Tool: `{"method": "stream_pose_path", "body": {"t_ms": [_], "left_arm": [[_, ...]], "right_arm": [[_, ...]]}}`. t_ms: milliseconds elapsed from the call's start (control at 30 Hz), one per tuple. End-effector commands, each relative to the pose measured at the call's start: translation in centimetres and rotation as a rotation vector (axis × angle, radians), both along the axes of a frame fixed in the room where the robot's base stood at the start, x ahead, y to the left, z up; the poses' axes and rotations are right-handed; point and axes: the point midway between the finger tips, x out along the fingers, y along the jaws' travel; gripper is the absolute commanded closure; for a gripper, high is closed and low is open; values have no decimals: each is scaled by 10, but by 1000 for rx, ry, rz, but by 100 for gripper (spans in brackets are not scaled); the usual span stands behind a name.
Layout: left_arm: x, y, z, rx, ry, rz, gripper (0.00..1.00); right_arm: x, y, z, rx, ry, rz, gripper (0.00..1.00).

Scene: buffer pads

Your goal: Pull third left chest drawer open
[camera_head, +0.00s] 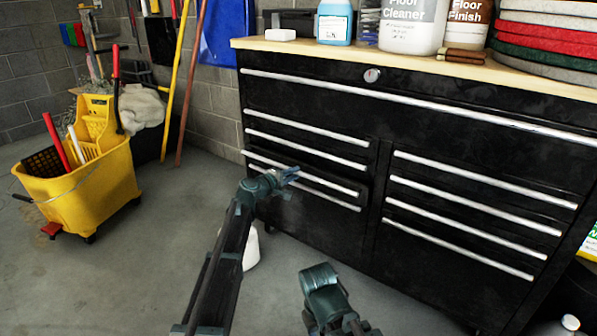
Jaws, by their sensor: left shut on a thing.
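The black tool chest (300,95) stands at the right with a column of drawers on its left side, each with a long silver handle. The third left drawer (340,187) seems to stand out slightly from the drawers around it. The fingers hide a short piece of the handle. Part of my right arm shows at the bottom centre, away from the chest; its fingers cannot be seen.
A yellow mop bucket (85,190) stands on the floor at the left. A white object (251,249) is on the floor behind my left arm. Bottles, jugs (412,25) and stacked pads (545,40) sit on the wooden top (330,52). The floor before the chest is largely clear.

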Motion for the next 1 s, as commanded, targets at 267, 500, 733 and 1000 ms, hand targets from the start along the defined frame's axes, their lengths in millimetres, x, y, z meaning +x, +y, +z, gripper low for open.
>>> {"method": "stream_pose_path", "body": {"t_ms": [267,500,733,1000], "left_arm": [[-82,56,-1,2,1,4,100],[-144,101,-1,2,1,4,100],[-187,133,0,1,1,2,100],[-213,153,-1,2,1,0,100]], "right_arm": [[0,0,0,0,0,0,50],[0,0,0,0,0,0,50],[0,0,0,0,0,0,50],[0,0,0,0,0,0,50]]}}
